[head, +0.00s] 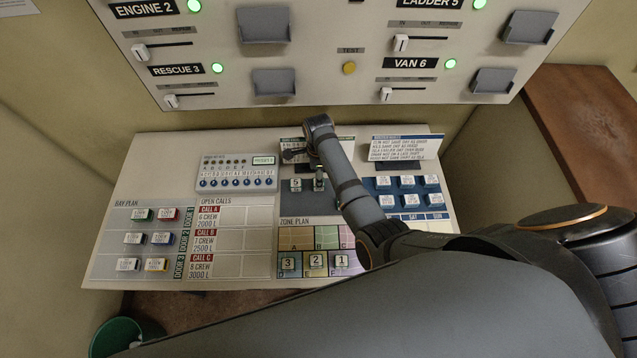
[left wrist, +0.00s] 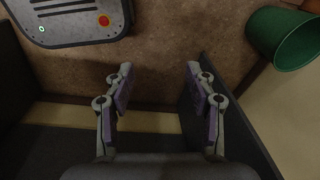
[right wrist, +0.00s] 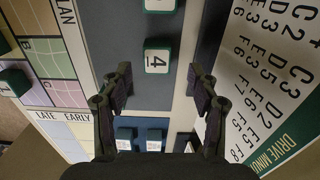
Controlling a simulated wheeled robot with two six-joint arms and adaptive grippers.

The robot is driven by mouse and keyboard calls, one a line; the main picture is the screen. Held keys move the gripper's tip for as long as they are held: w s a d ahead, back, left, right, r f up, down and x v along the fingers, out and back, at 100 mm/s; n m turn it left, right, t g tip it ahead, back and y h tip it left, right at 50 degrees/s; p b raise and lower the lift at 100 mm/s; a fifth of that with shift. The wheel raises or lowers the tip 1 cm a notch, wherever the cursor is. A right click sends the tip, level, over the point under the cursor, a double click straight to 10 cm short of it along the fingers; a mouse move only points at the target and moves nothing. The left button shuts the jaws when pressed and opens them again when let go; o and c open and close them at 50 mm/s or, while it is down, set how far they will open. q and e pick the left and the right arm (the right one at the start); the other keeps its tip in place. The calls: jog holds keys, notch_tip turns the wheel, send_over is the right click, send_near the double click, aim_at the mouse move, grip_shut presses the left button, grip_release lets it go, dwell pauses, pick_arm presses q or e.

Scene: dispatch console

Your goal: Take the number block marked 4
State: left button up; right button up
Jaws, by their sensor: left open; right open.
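The number block marked 4 (right wrist: 157,62) is white with a dark green base. It sits on a dark blue-grey strip of the console and shows whole in the right wrist view. My right gripper (right wrist: 159,82) is open above the console. Its two fingers stand apart to either side of the block's line, with the block near the tips and not gripped. In the head view my right arm hides most of that block. My left gripper (left wrist: 158,78) is open and empty over the brown floor, away from the console.
A block marked 5 (head: 296,184) stands beside the 4. Blocks 3 (head: 288,262), 2 (head: 316,260) and 1 (head: 342,260) sit on the zone plan. White-topped blocks (head: 407,181) stand on the blue panel at right. A green bin (left wrist: 272,35) stands on the floor.

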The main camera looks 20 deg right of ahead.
jog(key=shift+s+f+b, duration=0.2)
jog(key=shift+f+b, duration=0.6)
jog(key=shift+b, duration=0.05)
notch_tip(320, 180, down, 4)
jog(key=b, duration=0.4)
jog(key=shift+r, duration=0.35)
jog(key=shift+c, duration=1)
jog(key=c, duration=0.9)
pick_arm(q)
notch_tip(320, 180, down, 6)
jog(key=shift+r, duration=0.1)
jog(key=shift+r, duration=0.1)
pick_arm(e)
jog(key=shift+r, duration=0.1)
